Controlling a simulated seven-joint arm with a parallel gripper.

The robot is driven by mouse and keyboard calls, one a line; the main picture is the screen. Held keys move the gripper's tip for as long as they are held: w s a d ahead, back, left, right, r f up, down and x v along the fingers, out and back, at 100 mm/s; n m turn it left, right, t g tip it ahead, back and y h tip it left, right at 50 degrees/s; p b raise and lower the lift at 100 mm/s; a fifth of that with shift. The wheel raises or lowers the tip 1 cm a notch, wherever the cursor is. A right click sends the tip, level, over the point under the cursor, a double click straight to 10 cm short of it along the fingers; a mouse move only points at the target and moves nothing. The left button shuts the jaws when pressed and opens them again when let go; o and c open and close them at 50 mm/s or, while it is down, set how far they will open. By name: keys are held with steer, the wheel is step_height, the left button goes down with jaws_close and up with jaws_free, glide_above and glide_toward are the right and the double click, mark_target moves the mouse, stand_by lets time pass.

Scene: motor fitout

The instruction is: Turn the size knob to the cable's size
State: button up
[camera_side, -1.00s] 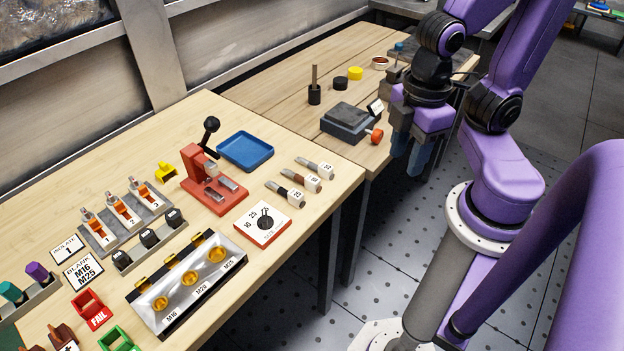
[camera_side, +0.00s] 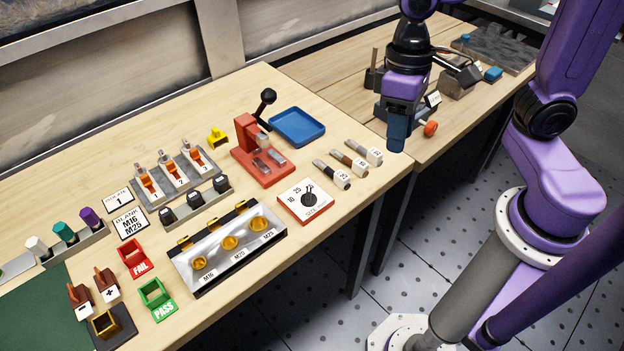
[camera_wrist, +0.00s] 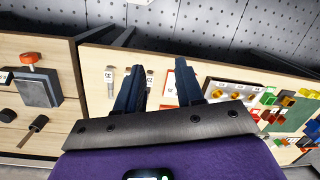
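The size knob (camera_side: 309,200) is a black dial on a square white plate with a red edge, at the near edge of the light wooden table. Numbers ring it; 25 reads fairly clearly. Its exact pointer setting is too small to tell. Three cable pieces with white number tags (camera_side: 343,182) lie behind and to the right of it; the tags are hard to read.
A red lever press (camera_side: 262,160) and a blue tray (camera_side: 298,127) stand behind the knob. A metal gland block (camera_side: 228,248) lies to its left. A grey device with an orange knob (camera_side: 430,128) is close to my gripper on the second table.

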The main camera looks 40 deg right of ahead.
steer(key=w+a+m+g+y, duration=0.1)
steer(key=w+a+m, duration=0.2)
steer(key=w+m, duration=0.55)
steer(key=m+y, duration=0.2)
steer(key=m, duration=0.3)
glide_toward(309, 189)
steer(key=shift+n+g, duration=0.25)
steer(key=shift+g, duration=0.15)
steer(key=x, duration=0.8)
steer(key=shift+w+a+f, duration=0.1)
steer(key=shift+w+f, duration=0.2)
steer(key=shift+f, duration=0.1)
steer(key=shift+c, duration=0.3)
jaws_close()
